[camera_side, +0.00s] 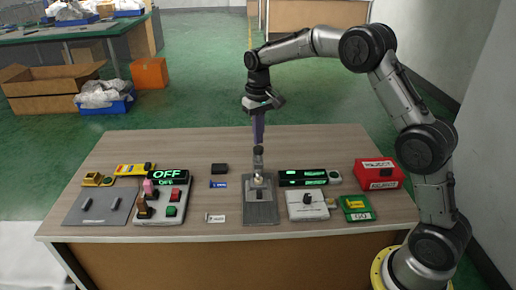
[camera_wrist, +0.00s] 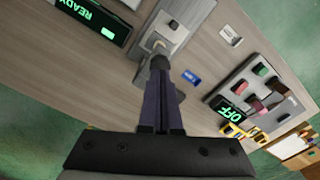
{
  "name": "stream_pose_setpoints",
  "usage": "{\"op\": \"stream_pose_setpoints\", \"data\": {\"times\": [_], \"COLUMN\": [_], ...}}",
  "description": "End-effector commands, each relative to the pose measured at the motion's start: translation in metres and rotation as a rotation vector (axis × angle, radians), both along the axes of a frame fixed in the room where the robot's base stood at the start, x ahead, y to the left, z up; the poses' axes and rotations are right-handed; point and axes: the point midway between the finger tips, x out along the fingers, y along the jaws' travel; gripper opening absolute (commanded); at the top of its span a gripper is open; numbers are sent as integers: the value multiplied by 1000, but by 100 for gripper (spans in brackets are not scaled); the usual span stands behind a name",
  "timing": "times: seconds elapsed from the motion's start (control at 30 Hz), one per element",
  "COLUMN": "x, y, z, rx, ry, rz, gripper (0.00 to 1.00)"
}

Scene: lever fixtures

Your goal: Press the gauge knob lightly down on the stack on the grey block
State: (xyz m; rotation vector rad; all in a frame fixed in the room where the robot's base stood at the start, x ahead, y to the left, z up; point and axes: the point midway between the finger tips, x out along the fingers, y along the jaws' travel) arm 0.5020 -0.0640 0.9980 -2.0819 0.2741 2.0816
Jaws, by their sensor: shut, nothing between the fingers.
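The grey block (camera_side: 261,213) is a flat dark plate near the front middle of the table; it also shows in the wrist view (camera_wrist: 179,27). A small pale stack (camera_side: 258,182) sits on it, partly hidden from the wrist by what stands over it. Above the stack is a dark grey rounded piece that looks like the gauge knob (camera_side: 258,152). My gripper (camera_side: 258,145) points straight down over it, fingers shut and empty. In the wrist view the fingertips (camera_wrist: 162,72) meet the knob's outline; I cannot tell whether they touch it.
Left stand a panel with an OFF display (camera_side: 167,177) and several knobs, and a grey plate (camera_side: 98,206). Right are a dark display box (camera_side: 303,178), a white switch box (camera_side: 307,205), a green box (camera_side: 357,208) and a red box (camera_side: 379,174).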

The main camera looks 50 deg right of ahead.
Motion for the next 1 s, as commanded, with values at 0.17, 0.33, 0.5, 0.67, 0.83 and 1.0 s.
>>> {"op": "stream_pose_setpoints", "data": {"times": [0.17,0.33,0.5,0.67,0.83,1.0], "x": [0,0,0,0,0,0], "y": [0,0,0,0,0,0], "z": [-2,-4,-6,-8,-10,-12], "rx": [0,0,0,0,1,0], "ry": [0,0,1,1,2,1], "rz": [0,0,0,0,0,0], "gripper": [0,0,0,0,0,0]}}
